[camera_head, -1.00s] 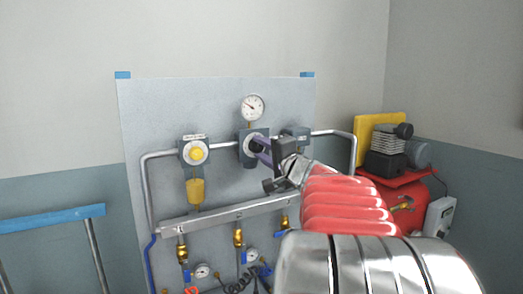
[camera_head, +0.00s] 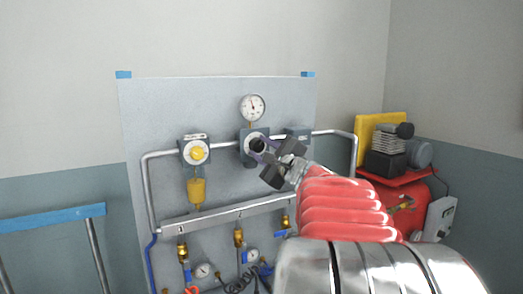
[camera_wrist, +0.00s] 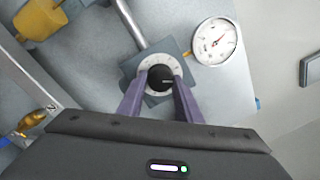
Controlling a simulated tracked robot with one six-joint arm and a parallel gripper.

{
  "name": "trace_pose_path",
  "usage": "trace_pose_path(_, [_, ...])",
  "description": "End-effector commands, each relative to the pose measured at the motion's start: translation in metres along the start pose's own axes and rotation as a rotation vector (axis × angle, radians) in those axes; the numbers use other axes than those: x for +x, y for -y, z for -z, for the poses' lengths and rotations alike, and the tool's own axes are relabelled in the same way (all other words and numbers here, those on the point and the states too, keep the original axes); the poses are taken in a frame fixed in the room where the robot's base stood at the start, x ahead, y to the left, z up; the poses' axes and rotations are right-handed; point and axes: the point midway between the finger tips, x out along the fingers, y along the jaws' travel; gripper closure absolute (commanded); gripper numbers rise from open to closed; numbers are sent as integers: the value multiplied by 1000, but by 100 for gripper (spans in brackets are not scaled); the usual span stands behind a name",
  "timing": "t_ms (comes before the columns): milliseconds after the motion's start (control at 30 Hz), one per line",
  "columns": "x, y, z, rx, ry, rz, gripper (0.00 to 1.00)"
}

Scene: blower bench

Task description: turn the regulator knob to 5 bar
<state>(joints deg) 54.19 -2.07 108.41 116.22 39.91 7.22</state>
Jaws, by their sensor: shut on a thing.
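The black regulator knob (camera_wrist: 158,76) sits in a pale marked dial ring on a grey-blue regulator body (camera_wrist: 131,68), and it also shows in the head view (camera_head: 256,144). My gripper (camera_wrist: 161,88) has its two purple fingers on either side of the knob and is shut on it. In the head view my gripper (camera_head: 263,150) reaches in from the right and partly covers the regulator. The round white pressure gauge (camera_head: 253,108) stands above the regulator. Its needle points nearly straight up, slightly left. The gauge also shows in the wrist view (camera_wrist: 214,42); its numbers are too small to read.
A second regulator with a yellow knob (camera_head: 197,153) and a yellow bowl (camera_head: 196,190) is to the left. A grey pipe (camera_head: 328,133) runs along the panel (camera_head: 150,105). Brass valves (camera_head: 239,238) hang below a manifold. A red compressor (camera_head: 405,195) stands at right.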

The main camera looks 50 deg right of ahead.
Motion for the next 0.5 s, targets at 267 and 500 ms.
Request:
trace_pose_path(267, [0,-4,5,48,-13,-6,91])
trace_pose_path(500, [0,-5,6,48,-13,-7,91])
